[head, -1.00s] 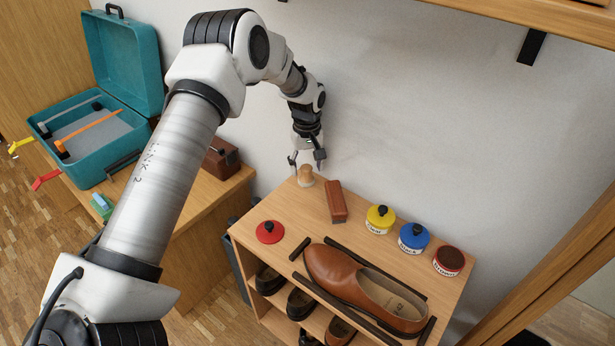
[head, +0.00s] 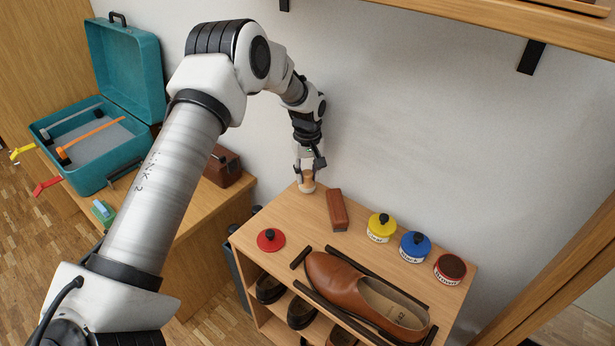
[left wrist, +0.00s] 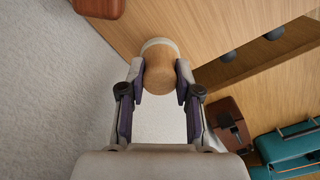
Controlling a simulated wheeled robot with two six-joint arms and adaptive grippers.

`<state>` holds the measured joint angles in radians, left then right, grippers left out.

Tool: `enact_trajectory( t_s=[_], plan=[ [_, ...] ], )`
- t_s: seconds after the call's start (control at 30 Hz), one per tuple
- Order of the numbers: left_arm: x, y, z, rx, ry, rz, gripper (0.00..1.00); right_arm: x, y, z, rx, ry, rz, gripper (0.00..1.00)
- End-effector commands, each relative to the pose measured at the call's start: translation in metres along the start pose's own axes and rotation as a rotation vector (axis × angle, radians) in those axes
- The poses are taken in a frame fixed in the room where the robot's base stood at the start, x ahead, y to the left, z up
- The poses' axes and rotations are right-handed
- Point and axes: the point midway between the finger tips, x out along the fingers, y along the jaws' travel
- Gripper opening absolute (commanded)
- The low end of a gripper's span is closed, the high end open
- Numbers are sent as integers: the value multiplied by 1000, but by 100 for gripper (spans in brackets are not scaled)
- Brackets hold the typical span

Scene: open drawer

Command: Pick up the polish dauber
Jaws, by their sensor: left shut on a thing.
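The polish dauber (head: 307,185) stands upright near the back left corner of the shelf top, with a light wooden handle and a pale base. In the left wrist view the dauber (left wrist: 160,70) sits between the two finger pads, its round handle top facing the camera. My left gripper (head: 306,171) reaches down over it from above and is shut on its handle; the fingers also show in the left wrist view (left wrist: 160,82). The dauber's base appears to rest on the shelf top. My right gripper is not in view.
A reddish-brown brush (head: 337,210) lies close to the right of the dauber. Yellow (head: 380,227), blue (head: 414,246) and brown (head: 449,268) polish tins stand further right. A red lid (head: 270,239) and a brown shoe (head: 365,293) are in front. The wall is close behind.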

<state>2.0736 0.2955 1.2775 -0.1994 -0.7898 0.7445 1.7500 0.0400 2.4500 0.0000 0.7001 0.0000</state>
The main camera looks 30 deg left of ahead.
Motion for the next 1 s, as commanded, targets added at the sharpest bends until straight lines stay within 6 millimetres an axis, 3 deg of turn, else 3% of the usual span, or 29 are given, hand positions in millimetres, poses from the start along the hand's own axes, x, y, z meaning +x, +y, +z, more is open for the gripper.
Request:
enact_trajectory(
  t_s=[0.17, 0.27, 0.6, 0.7, 1.0],
  plan=[
    [-28, 0, 0, 0, 2, 3, 0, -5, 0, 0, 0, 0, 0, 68],
    [-27, -8, 18, 1, -1, 1, 0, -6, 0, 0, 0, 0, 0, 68],
    [-36, -50, 113, 3, 0, 1, 0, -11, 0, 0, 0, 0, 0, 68],
    [-37, -58, 132, 3, 1, 1, 0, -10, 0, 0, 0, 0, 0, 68],
    [-38, -64, 146, 0, 2, 2, 0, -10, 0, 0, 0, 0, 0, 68]
  ],
)
